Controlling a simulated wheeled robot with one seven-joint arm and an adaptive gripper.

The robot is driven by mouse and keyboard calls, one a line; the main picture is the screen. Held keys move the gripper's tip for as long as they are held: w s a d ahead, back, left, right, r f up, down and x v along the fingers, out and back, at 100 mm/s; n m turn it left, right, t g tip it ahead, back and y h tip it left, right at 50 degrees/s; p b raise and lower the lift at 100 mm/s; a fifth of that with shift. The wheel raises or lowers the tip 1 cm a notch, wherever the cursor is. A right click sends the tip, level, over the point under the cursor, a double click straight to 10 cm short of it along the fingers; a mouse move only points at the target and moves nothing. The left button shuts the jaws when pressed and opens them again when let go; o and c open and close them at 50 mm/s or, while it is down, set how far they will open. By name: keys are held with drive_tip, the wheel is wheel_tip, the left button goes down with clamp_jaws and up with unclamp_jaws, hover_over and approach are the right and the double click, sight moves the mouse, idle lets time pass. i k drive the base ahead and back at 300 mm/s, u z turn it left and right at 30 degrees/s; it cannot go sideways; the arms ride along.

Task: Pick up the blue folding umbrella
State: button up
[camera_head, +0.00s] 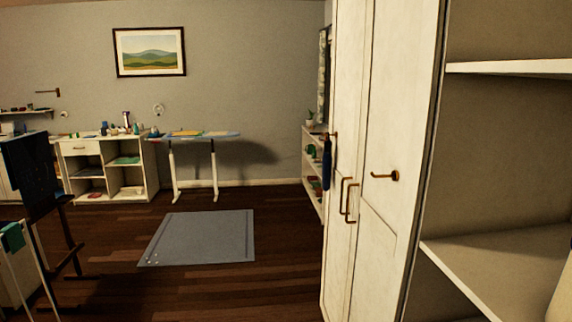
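A narrow dark blue object (327,163) hangs by the far edge of the white wardrobe, close to a brass hook or handle. It looks like a folded umbrella, but it is too small and dark to be sure. It hangs upright, partly against the white shelf unit behind it. My gripper is not in view, so nothing shows of its opening or of anything in it.
The white wardrobe (350,226) with brass handles and open shelves (510,258) fills the right side. A grey-blue mat (203,238) lies on clear dark floor.

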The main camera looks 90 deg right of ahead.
sight(327, 158)
drive_tip(key=z, duration=0.95)
drive_tip(key=i, duration=1.4)
drive_tip(key=z, duration=1.35)
drive_tip(key=i, duration=2.5)
